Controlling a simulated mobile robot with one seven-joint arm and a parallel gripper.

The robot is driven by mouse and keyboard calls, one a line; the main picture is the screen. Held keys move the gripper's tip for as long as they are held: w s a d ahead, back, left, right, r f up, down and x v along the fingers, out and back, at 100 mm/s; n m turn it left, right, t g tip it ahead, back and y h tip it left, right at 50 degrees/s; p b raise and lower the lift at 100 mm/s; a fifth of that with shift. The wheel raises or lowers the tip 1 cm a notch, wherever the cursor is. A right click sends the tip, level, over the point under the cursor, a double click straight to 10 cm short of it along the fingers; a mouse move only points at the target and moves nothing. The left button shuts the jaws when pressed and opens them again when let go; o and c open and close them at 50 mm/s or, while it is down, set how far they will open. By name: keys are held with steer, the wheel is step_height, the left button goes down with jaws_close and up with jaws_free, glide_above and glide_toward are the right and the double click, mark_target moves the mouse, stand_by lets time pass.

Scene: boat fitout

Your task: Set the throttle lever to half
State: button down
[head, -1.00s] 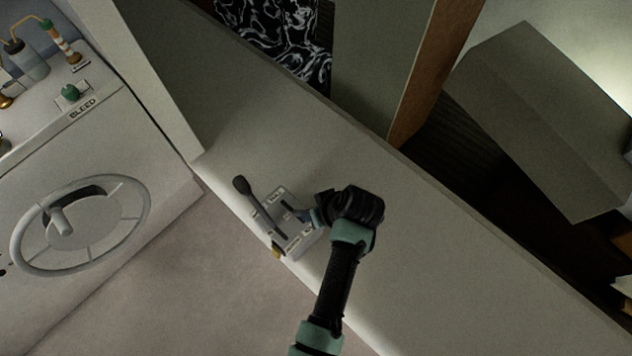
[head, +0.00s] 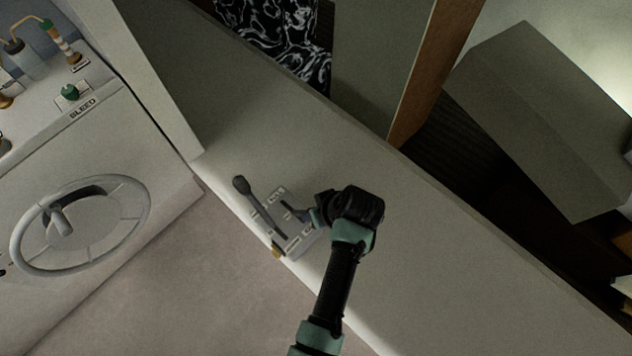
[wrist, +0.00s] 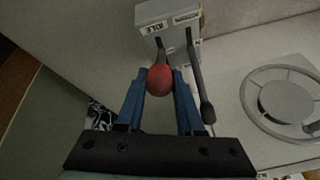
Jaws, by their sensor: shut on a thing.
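A light control box (wrist: 168,17) with two levers is at the top of the wrist view; it also shows on the pale ledge in the head view (head: 299,241). One lever has a red knob (wrist: 160,80) and stands beside an IDLE label. My gripper (wrist: 159,92) has its blue fingers on either side of this knob, shut on it. In the head view my gripper (head: 297,212) reaches the box from the right and hides the red knob. The other lever, dark grey (wrist: 207,112), stands free beside my fingers; in the head view it leans to the upper left (head: 240,184).
A grey handwheel (head: 82,225) is on the white cabinet at left, below a BLEED label and a green knob (head: 70,93). A wooden post (head: 428,75) and a grey box (head: 545,115) stand beyond the ledge. The ledge (head: 440,250) right of my arm is clear.

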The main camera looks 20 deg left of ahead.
steer(key=w+a+r+g+h, duration=0.1)
steer(key=w+a+r+h, duration=0.1)
steer(key=a, duration=0.6)
steer(key=shift+w+a+h, duration=0.25)
steer(key=shift+w+h, duration=0.3)
steer(key=shift+h, duration=0.35)
steer(key=shift+r, duration=0.1)
steer(key=c, duration=0.5)
jaws_free()
steer(key=shift+p, duration=0.3)
steer(key=r, duration=0.4)
steer(key=r+b, duration=0.1)
steer(key=r, duration=0.8)
steer(key=shift+s+d, duration=0.2)
steer(key=shift+d, duration=0.15)
